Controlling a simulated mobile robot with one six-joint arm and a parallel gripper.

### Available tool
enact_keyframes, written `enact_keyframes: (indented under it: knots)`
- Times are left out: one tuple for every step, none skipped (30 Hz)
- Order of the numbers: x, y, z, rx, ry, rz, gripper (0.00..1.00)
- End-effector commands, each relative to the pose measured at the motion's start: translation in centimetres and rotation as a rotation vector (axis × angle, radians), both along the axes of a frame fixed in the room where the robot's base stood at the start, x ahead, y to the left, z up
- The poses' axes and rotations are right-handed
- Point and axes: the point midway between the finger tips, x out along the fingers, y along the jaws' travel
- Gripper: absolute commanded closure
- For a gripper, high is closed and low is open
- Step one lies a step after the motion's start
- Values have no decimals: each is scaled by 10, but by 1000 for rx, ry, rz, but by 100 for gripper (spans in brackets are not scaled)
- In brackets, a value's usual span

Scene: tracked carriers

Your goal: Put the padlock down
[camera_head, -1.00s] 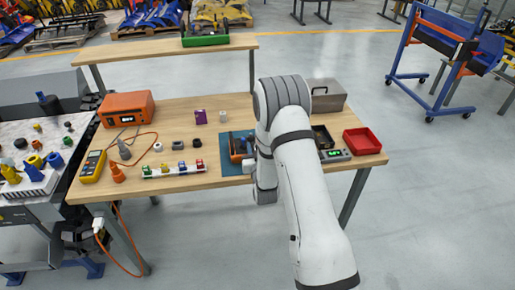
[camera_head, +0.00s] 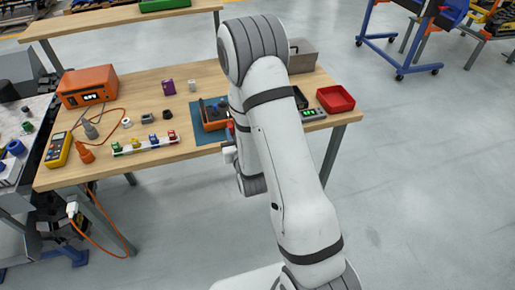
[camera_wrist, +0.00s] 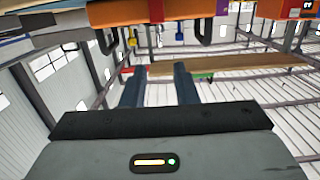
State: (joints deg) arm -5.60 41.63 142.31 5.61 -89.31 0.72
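My gripper (camera_wrist: 160,84) shows in the wrist view as two dark blue-grey fingers standing apart, with nothing visible between them. In the head view my arm hides most of it, beside the table's front edge. No padlock can be made out for certain. Small green, yellow, blue and red pieces stand on a white strip (camera_head: 145,146) on the table; they are too small to identify. An orange tool-like thing (camera_head: 213,115) lies on a blue mat (camera_head: 203,135). In the wrist view, which looks upside down, an orange body (camera_wrist: 120,14) with dark loops spans the top edge, beyond the fingers.
A grey metal box (camera_head: 301,55) stands behind my arm.

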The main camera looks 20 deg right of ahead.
Motion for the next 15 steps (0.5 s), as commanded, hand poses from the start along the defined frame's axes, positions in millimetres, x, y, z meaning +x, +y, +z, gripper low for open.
enact_keyframes:
  knots:
    - [4, -1, 11, 4, 33, -1, 73]
    - [6, -1, 15, 6, 63, -1, 73]
    - [7, -2, 20, 8, 109, -1, 73]
    - [7, -2, 24, 9, 145, 0, 73]
    - [7, -2, 29, 11, 181, 0, 73]
    - [5, -3, 34, 12, 230, 1, 73]
    - [3, -3, 38, 13, 267, 2, 73]
    - [0, -4, 43, 13, 303, 4, 73]
    - [-5, -4, 49, 14, 352, 5, 73]
    - [-9, -4, 53, 14, 389, 6, 73]
    - [-14, -5, 58, 14, 426, 7, 73]
    - [-22, -5, 64, 14, 474, 9, 73]
    - [-28, -6, 69, 14, 511, 10, 73]
    - [-35, -6, 74, 14, 548, 11, 73]
    - [-46, -7, 80, 14, 597, 12, 73]
